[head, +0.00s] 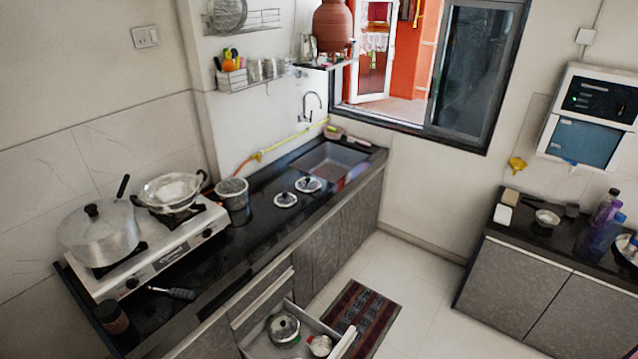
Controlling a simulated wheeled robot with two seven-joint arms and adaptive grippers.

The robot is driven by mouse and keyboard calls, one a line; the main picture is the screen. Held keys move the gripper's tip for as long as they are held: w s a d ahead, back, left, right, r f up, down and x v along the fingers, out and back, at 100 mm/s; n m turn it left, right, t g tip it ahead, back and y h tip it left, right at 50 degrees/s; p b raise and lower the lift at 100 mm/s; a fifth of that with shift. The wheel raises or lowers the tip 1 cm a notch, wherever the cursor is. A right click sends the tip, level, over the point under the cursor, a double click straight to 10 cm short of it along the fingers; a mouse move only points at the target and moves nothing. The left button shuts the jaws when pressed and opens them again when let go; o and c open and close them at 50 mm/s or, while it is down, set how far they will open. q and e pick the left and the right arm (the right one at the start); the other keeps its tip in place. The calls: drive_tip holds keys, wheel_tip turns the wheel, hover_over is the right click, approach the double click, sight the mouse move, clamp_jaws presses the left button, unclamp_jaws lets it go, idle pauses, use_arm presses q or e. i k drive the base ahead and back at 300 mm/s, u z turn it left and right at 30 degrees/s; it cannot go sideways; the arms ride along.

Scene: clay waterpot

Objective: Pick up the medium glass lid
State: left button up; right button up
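Two small round lids with dark knobs lie on the black counter, a nearer one (286,200) and a farther one (308,185) closer to the sink. A larger round lid with a knob (284,327) is in the open drawer (327,328) below the counter. It seems to sit on a pot. I cannot tell which of these is the medium glass lid, or which are glass. Neither of my grippers is in view.
A big lidded pot (100,235) and a wok-like pan (171,192) stand on the stove (155,255). A metal container (233,194) stands left of the counter lids. The sink (328,162) is beyond them. The floor (425,290) right of the mat (362,312) is clear.

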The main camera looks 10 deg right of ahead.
sight(308, 183)
drive_tip(key=z, duration=1.35)
drive_tip(key=i, duration=3.7)
drive_tip(key=u, duration=2.55)
drive_tip(key=i, duration=1.4)
drive_tip(key=z, duration=0.05)
